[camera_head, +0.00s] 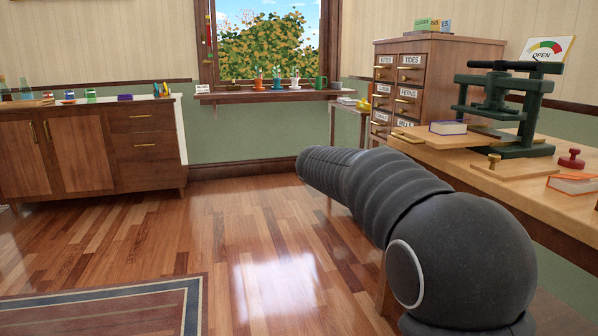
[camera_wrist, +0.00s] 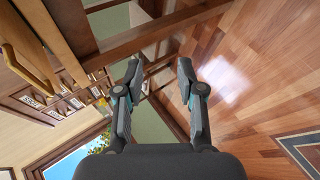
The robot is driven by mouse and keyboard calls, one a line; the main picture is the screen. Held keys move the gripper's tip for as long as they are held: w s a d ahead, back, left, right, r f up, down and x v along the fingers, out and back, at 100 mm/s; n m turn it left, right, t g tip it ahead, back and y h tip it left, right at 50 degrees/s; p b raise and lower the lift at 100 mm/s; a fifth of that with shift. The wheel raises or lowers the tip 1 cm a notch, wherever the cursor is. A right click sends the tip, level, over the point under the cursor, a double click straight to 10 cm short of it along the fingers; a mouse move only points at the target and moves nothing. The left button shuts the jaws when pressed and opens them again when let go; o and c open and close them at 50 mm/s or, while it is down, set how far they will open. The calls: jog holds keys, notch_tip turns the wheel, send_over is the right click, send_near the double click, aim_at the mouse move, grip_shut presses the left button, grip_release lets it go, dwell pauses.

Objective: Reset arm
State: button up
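My arm reaches from the lower right toward the middle of the room in the head view, and its end hides my gripper there. In the wrist view my gripper (camera_wrist: 158,80) shows two separate fingers with a clear gap between them. Nothing is held between the fingers. Behind the gap are the wooden legs of a table and the wooden floor. The gripper hangs in free air beside the workbench (camera_head: 462,163).
A wooden sideboard (camera_head: 90,150) is at the left. The floor (camera_head: 240,235) between is clear, with a rug (camera_head: 100,310) in front.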

jog(key=s+a+f+m+g+y+p, duration=0.1)
jog(key=s+f+m+y+p, duration=0.15)
jog(key=s, duration=0.95)
jog(key=s+a+f+m+g+y+p, duration=0.1)
jog(key=s+m+y+p, duration=0.15)
jog(key=s, duration=1.05)
jog(key=s+a+f+m+g+y+p, duration=0.1)
jog(key=s+y+p, duration=0.15)
jog(key=s, duration=0.95)
jog(key=shift+m+t+y, duration=0.3)
jog(key=shift+t+y, duration=0.05)
jog(key=shift+t, duration=0.55)
jog(key=shift+s+d+r+p, duration=0.25)
jog(key=shift+s+r, duration=0.55)
jog(key=shift+r, duration=0.1)
jog(key=shift+s+d+r+p, duration=0.2)
jog(key=shift+s+r, duration=0.6)
jog(key=shift+r, duration=0.05)
